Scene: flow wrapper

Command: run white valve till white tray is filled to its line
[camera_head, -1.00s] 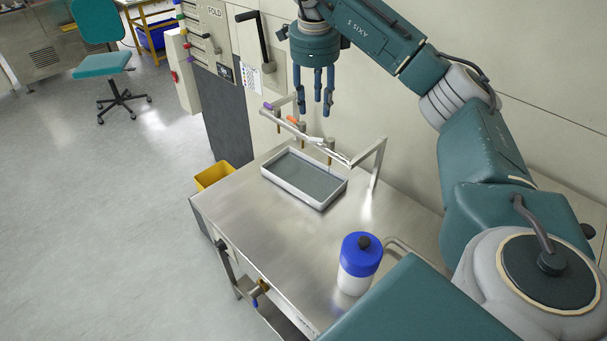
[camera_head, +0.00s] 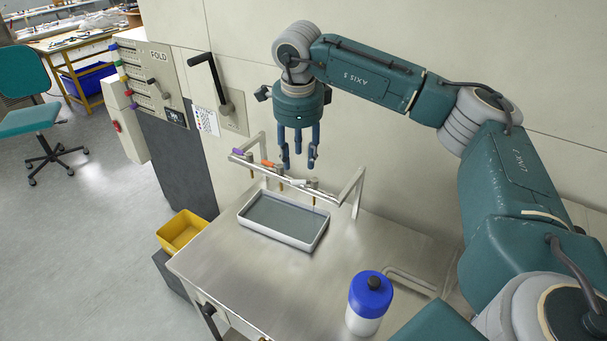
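The white tray (camera_head: 268,240) lies on the steel table under a metal rail (camera_head: 325,196). It shows a flat grey inside; I cannot tell its fill line or whether liquid stands in it. Valves with brass spouts sit along the rail: purple-handled (camera_head: 238,152), orange-handled (camera_head: 267,163), and the white valve (camera_head: 297,182) rightmost. I cannot tell whether the white valve is running. My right gripper (camera_head: 298,158) hangs fingers-down just above the white valve in the picture, fingers apart and empty; contact is not visible. My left gripper is out of view.
A bottle with a blue lid (camera_head: 369,300) stands at the table's front right, near a bent metal bar (camera_head: 412,280). A yellow bin (camera_head: 182,232) is left of the table (camera_head: 225,268). A wall panel with a black lever (camera_head: 207,80) rises behind. The table's middle is clear.

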